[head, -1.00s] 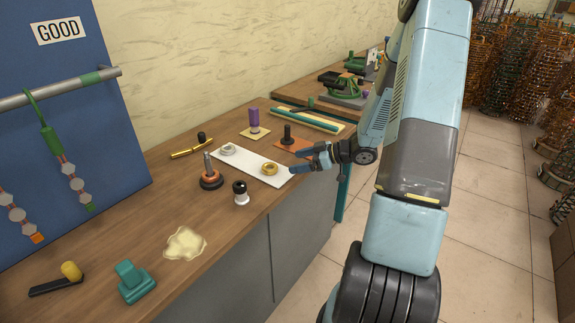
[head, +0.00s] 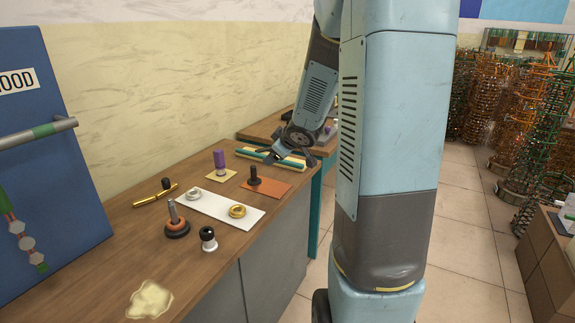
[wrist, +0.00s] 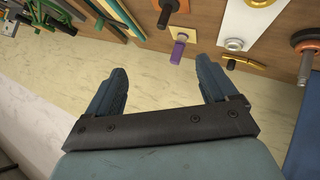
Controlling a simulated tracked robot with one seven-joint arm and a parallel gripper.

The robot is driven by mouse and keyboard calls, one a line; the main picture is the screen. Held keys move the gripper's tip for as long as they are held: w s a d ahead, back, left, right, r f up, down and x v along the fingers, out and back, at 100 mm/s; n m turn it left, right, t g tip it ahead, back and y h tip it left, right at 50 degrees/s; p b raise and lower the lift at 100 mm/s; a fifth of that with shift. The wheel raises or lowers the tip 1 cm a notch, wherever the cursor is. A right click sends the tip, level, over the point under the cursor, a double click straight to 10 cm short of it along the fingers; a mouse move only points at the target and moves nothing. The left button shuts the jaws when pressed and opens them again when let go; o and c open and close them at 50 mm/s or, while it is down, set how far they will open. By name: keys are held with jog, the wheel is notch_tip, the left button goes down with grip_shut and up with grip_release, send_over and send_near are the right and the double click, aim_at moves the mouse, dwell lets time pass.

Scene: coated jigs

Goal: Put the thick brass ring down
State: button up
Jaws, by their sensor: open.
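The thick brass ring (head: 237,211) lies flat on the near right end of a white strip (head: 215,206) on the wooden bench, with nothing holding it. A paler silvery ring (head: 194,193) lies at the strip's far left end. In the wrist view the brass ring (wrist: 258,3) is cut by the top edge, on the white strip (wrist: 238,24). My gripper (wrist: 162,66) is open and empty, with its two dark blue fingers spread. In the head view my gripper (head: 287,157) is beyond the strip, apart from the ring and partly hidden by my arm.
Near the strip stand a purple-topped post (head: 220,160), a dark peg on an orange plate (head: 265,186), a post with an orange ring (head: 176,220) and a black-and-white knob (head: 208,238). A pale spill (head: 149,299) marks the front bench. The blue board (head: 50,150) rises at left.

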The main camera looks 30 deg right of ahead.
jog(key=s+a+r+m+g+h, duration=0.25)
jog(key=s+r+m+h, duration=0.2)
jog(key=s+r, duration=0.75)
jog(key=s+a+m+g+y, duration=0.1)
jog(key=s+a+y, duration=0.1)
jog(key=s+a, duration=0.3)
jog(key=s+a+m+g+y, duration=0.1)
jog(key=s+a, duration=0.3)
jog(key=s, duration=0.9)
jog(key=shift+s+a+y, duration=0.2)
jog(key=shift+a+y, duration=0.2)
jog(key=shift+y, duration=0.25)
